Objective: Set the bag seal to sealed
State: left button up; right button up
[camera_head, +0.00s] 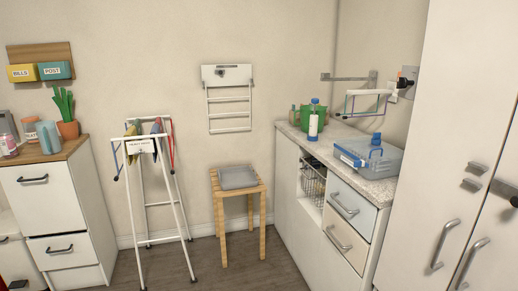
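No clearly recognisable bag seal shows in the camera_head view. A pale blue translucent box-like pack (388,160), possibly the bag, lies on the speckled counter (352,182) at right. A blue bottle-shaped item (376,141) stands at or in front of it. I cannot make out a seal on the pack or its setting. Neither of my grippers is in view.
A white bottle with a blue cap (313,125) and a green container (304,118) stand farther back on the counter. A wooden stool (240,190) with a grey folded item, and a white folding rack (148,195), stand on the floor. Tall white cabinets (440,150) bound the right.

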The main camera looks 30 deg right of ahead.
aim_at(357, 164)
jog(key=u, duration=0.1)
jog(key=i, duration=1.5)
jog(key=z, duration=1.15)
jog(key=i, duration=0.7)
jog(key=z, duration=0.65)
